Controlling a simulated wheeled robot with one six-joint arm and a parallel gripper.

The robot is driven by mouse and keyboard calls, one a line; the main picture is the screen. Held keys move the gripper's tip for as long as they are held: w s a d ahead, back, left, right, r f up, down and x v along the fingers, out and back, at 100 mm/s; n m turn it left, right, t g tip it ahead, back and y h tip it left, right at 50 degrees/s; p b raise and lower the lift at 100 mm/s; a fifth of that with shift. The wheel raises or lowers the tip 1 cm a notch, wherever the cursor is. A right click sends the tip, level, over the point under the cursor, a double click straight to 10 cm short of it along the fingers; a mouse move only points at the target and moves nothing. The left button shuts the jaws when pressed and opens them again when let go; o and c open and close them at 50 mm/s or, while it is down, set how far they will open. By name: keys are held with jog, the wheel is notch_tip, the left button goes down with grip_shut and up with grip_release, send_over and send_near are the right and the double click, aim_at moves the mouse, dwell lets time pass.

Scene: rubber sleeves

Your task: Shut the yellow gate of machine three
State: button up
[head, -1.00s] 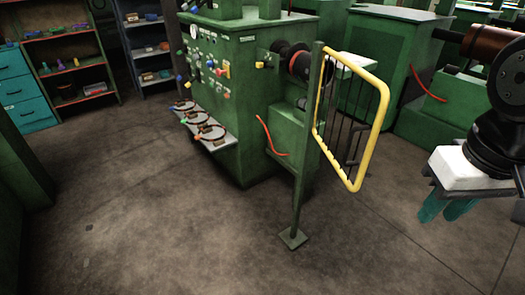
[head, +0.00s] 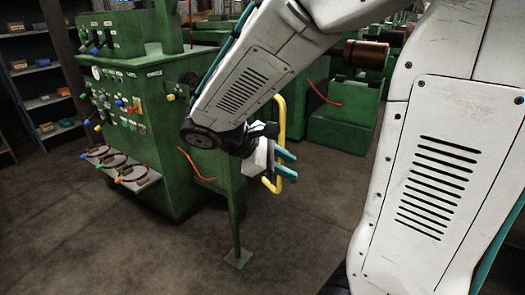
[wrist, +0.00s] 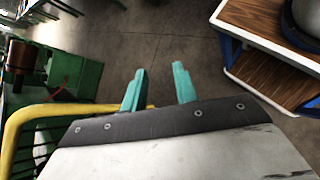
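The yellow gate (head: 281,118) hangs by a green post (head: 236,225) in front of a green machine. My arm hides most of it; only its outer bar and lower corner show in the head view. In the wrist view its yellow frame (wrist: 40,112) with dark bars runs along the left, its end passing by the base of the left finger. My gripper (head: 295,166) has two teal fingers apart, beside the gate's outer bar. The wrist view shows the gap between the fingers (wrist: 160,70) empty. I cannot tell whether a finger touches the gate.
The green machine (head: 150,150) has a panel of knobs and a ledge. Shelves (head: 38,75) stand at the far left. A wooden-topped cart (wrist: 270,25) stands at right in the wrist view. The floor (head: 140,255) in front is bare.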

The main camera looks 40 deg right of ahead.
jog(key=w+f+n+t+h, duration=0.35)
jog(key=w+n, duration=0.25)
jog(key=w, duration=0.2)
jog(key=w+f+n+t+h, duration=0.2)
jog(key=w+f+n+h, duration=0.25)
jog(key=w, duration=0.35)
jog(key=shift+n, duration=0.25)
jog(key=d, duration=0.4)
jog(key=w+d+r, duration=0.1)
jog(key=d, duration=0.1)
jog(key=shift+d, duration=0.25)
jog(key=shift+s, duration=0.1)
